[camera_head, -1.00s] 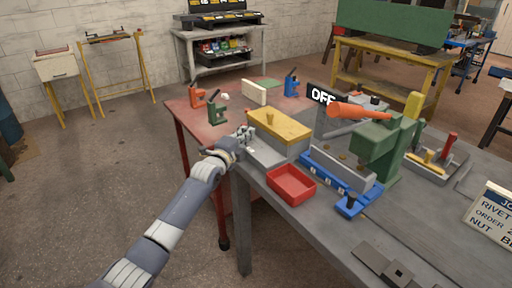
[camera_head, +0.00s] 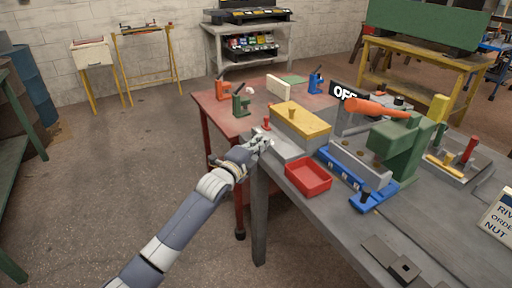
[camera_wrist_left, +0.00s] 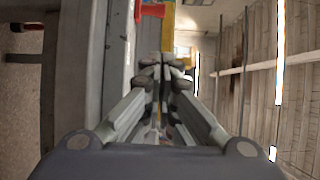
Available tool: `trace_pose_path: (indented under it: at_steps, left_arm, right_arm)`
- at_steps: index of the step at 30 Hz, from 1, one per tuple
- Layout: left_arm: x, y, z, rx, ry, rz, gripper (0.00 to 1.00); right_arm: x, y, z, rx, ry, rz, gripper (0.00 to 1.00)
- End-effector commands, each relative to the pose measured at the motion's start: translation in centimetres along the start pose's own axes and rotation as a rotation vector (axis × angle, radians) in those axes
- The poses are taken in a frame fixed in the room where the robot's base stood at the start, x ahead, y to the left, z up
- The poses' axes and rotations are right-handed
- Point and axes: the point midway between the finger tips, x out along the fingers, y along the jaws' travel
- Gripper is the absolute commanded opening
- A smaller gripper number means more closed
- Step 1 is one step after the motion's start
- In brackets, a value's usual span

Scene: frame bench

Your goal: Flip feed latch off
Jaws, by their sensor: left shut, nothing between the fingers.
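A small red upright lever (camera_head: 266,124) stands beside the yellow-topped grey box (camera_head: 301,121) at the bench's left end; I cannot tell for sure that it is the feed latch. A black sign (camera_head: 342,94) reading "OFF" stands behind the green press, partly covered by the orange handle (camera_head: 376,107). My left gripper (camera_head: 264,138) is shut and empty, just in front of the red lever; I cannot tell whether they touch. In the left wrist view the closed fingers (camera_wrist_left: 165,66) point toward a red part (camera_wrist_left: 152,11) at the top edge. My right gripper is not in view.
A red tray (camera_head: 308,178) and a blue rail (camera_head: 347,179) lie right of my left gripper. The green press (camera_head: 398,148) stands beyond them. The red table (camera_head: 222,113) with small green, orange and blue tools adjoins behind. The bench front edge is close below.

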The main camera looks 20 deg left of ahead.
Motion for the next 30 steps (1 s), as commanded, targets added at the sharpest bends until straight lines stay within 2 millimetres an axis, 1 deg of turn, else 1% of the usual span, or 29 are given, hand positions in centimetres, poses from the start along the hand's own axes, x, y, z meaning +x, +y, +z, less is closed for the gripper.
trace_pose_path:
  at_steps: [1, 3, 9, 16, 24, 26, 28, 29, 30]
  left_arm:
    - [-0.7, 0.1, 0.1, 0.002, 0.0, 0.001, 0.0]
    - [-1.4, 0.1, 0.1, 0.001, -0.001, 0.001, 0.0]
    - [-2.3, 0.0, 0.1, 0.0, -0.001, 0.0, 0.0]
    - [-2.4, 0.0, 0.1, 0.0, -0.001, 0.0, 0.0]
    - [-2.4, 0.1, 0.0, -0.002, -0.001, 0.002, 0.0]
    - [-2.6, 0.6, -0.2, -0.017, 0.0, 0.015, 0.0]
    - [-3.5, 2.0, -1.1, -0.065, 0.0, 0.057, 0.0]
    - [-4.0, 3.0, -1.5, -0.096, -0.002, 0.087, 0.0]
    - [-5.1, 4.6, -2.3, -0.151, -0.007, 0.134, 0.0]
  right_arm:
    - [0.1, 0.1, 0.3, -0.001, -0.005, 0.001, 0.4]
    - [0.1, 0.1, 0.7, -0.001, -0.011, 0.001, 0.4]
    - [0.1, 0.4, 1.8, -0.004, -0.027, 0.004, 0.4]
    - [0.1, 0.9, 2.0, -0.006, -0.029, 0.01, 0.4]
    - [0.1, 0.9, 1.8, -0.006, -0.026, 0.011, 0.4]
    - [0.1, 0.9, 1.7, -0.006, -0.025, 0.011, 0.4]
    - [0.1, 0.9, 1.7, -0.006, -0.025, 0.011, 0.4]
    - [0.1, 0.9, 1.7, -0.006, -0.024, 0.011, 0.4]
    - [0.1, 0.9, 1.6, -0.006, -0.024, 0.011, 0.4]
